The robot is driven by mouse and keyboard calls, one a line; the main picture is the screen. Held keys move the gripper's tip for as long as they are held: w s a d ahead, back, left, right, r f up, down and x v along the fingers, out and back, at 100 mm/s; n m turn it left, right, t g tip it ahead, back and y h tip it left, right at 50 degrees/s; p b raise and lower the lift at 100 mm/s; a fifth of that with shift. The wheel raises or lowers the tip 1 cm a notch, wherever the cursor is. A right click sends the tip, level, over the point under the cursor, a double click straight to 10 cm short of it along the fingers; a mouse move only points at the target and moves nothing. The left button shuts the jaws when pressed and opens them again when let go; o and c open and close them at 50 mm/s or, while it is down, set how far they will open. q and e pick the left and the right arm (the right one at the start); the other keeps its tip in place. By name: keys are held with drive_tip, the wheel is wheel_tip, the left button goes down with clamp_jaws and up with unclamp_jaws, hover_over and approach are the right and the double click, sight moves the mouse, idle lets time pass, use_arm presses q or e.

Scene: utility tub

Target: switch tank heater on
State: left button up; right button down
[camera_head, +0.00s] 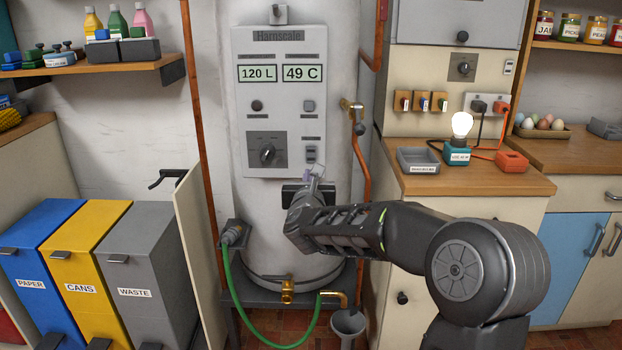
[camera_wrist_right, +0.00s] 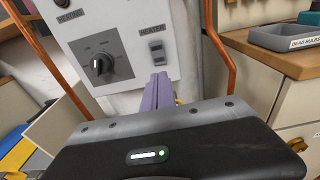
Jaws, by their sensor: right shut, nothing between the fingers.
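The tank heater (camera_head: 281,100) is a pale cylinder with a grey control panel reading 120 L and 49 C. Its heater rocker switch (camera_head: 310,154) is at the panel's lower right, and it also shows in the right wrist view (camera_wrist_right: 156,51) under the label HEATER. A round dial (camera_head: 267,153) is to its left. My right gripper (camera_head: 315,172) is just below the switch, and its shut, empty purple-grey fingers (camera_wrist_right: 160,80) point up at it. A small gap seems to separate the fingertips from the switch. My left gripper is not in view.
Copper pipes (camera_head: 362,160) run right of the tank. A counter (camera_head: 465,180) with a grey tray (camera_head: 418,161) and a lit bulb (camera_head: 462,125) is at the right. Paper, cans and waste bins (camera_head: 150,265) stand at the left. A green hose (camera_head: 232,300) hangs below.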

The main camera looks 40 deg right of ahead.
drive_tip(key=s+a+f, duration=0.1)
drive_tip(key=s+a, duration=0.3)
drive_tip(key=s, duration=0.2)
drive_tip(key=shift+a+f+b, duration=0.2)
drive_tip(key=shift+f+b, duration=0.05)
drive_tip(key=shift+b, duration=0.1)
drive_tip(key=shift+s, duration=0.1)
